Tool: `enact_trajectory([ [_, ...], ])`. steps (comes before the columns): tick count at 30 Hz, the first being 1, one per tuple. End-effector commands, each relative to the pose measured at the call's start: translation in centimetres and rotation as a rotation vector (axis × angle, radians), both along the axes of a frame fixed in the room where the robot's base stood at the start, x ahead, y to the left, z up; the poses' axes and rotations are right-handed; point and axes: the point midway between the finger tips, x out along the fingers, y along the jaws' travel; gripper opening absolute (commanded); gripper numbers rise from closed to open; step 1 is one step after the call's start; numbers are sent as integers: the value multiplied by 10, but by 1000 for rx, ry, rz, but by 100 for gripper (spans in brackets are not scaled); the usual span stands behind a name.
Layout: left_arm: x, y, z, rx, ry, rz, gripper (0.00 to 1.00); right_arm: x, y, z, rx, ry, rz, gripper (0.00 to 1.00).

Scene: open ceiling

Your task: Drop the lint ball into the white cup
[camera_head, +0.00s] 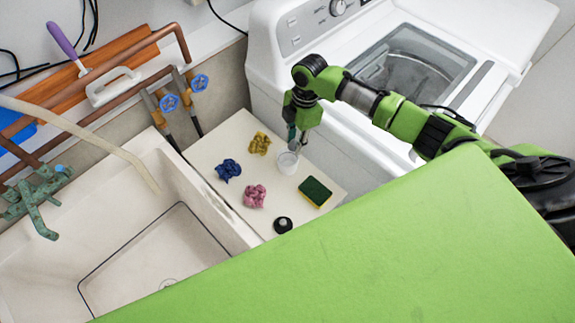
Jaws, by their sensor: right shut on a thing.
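My right gripper (291,146) points down directly over the white cup (287,165), with its fingertips at or just above the rim. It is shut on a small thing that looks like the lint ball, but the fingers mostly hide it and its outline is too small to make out. The white cup stands upright on the pale counter (219,150) beside the washing machine. I cannot tell whether the fingertips touch the cup. My left gripper is not in view.
Crumpled yellow (259,143), blue (228,170) and pink (255,196) bundles lie left of the cup. A green sponge (315,192) and a round black object (283,225) lie right and front. A sink (150,255) is left; a washing machine (275,70) stands behind.

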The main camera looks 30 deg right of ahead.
Motion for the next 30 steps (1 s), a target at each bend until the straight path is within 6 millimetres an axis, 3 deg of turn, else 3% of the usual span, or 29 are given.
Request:
enact_trajectory([
  [4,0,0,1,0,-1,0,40,0,0,1,0,0,0,17],
  [7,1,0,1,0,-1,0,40,0,0,1,0,0,0,45],
  [20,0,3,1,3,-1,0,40,1,-1,7,0,-2,0,45],
  [30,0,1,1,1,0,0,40,2,-9,72,0,-5,0,45],
])
